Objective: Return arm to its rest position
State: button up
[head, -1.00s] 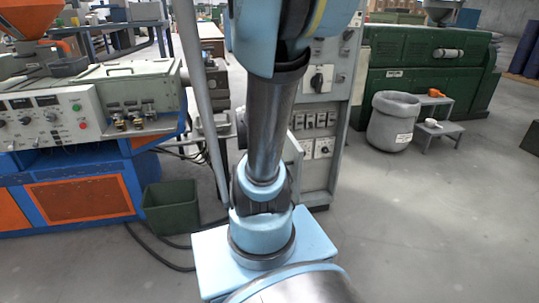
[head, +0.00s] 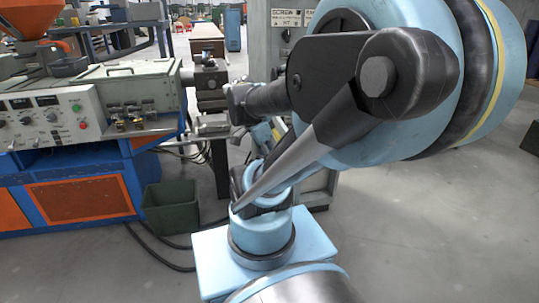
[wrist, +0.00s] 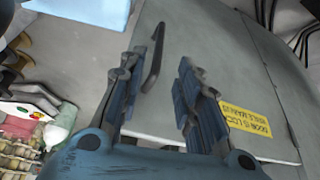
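My arm fills the right and middle of the head view, with its large blue joint close to the camera. My gripper (wrist: 167,72) shows in the wrist view with its two dark blue fingers apart and nothing between them. Beyond the fingers is a grey panel (wrist: 225,60) with a dark handle (wrist: 154,58) and a yellow label (wrist: 246,120). I cannot clearly make out the gripper in the head view.
A blue and orange machine (head: 75,195) with a control panel (head: 50,120) stands on the left. A dark green bin (head: 171,207) is on the floor beside it. A grey cabinet (head: 268,35) stands behind my arm. Open floor (head: 440,240) lies at the right.

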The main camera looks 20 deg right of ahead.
jog(key=shift+a+r, duration=0.15)
jog(key=shift+r, duration=0.25)
dwell(0.3)
jog(key=a+f+n+t+y, duration=0.1)
jog(key=a+n, duration=0.3)
jog(key=n, duration=0.4)
jog(key=a+f+n+y, duration=0.2)
jog(key=a+n, duration=0.3)
jog(key=n, duration=0.4)
jog(key=shift+a+f+t+y, duration=0.15)
jog(key=shift+a+t+y, duration=0.2)
jog(key=shift+y, duration=0.45)
